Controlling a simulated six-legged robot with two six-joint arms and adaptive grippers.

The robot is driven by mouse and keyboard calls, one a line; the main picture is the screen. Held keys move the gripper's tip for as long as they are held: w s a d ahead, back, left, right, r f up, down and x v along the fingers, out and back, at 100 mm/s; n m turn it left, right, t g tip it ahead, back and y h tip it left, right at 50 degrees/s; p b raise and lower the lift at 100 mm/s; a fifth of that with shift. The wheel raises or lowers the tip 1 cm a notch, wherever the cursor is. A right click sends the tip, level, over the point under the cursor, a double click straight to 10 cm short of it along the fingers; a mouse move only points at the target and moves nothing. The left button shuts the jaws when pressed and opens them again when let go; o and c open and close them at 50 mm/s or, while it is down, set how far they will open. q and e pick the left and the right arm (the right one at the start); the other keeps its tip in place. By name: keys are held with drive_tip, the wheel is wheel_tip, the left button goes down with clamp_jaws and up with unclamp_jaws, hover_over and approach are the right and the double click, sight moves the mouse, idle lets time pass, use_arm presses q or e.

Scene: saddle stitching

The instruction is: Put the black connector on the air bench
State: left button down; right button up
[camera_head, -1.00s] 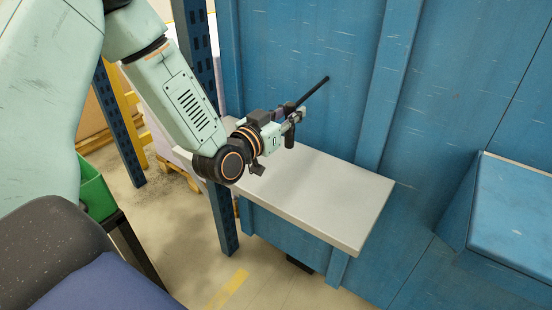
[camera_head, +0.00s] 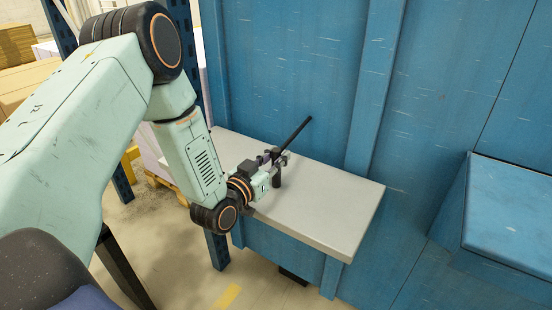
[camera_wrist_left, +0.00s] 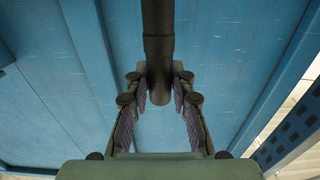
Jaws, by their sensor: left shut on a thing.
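The black connector (camera_head: 297,135) is a thin dark rod, tilted up to the right against the blue wall. My left gripper (camera_head: 278,157) is shut on it near its lower end. In the left wrist view the connector (camera_wrist_left: 158,45) runs between the two fingers of the gripper (camera_wrist_left: 159,82), its round end toward the palm. The air bench (camera_head: 325,205) is a pale grey flat shelf against the blue wall. The gripper and connector are over its back left part in the head view; I cannot tell the exact gap. My right gripper is not in view.
The blue wall (camera_head: 290,60) with upright ribs rises right behind the bench. A blue box-like ledge (camera_head: 510,215) juts out at the right. A dark blue rack post (camera_head: 217,248) stands at the bench's left end. The bench top's middle and right are bare.

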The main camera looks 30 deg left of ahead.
use_arm(q)
drive_tip(key=shift+f, duration=0.1)
drive_tip(key=c, duration=1.6)
unclamp_jaws()
drive_tip(key=shift+o, duration=2.3)
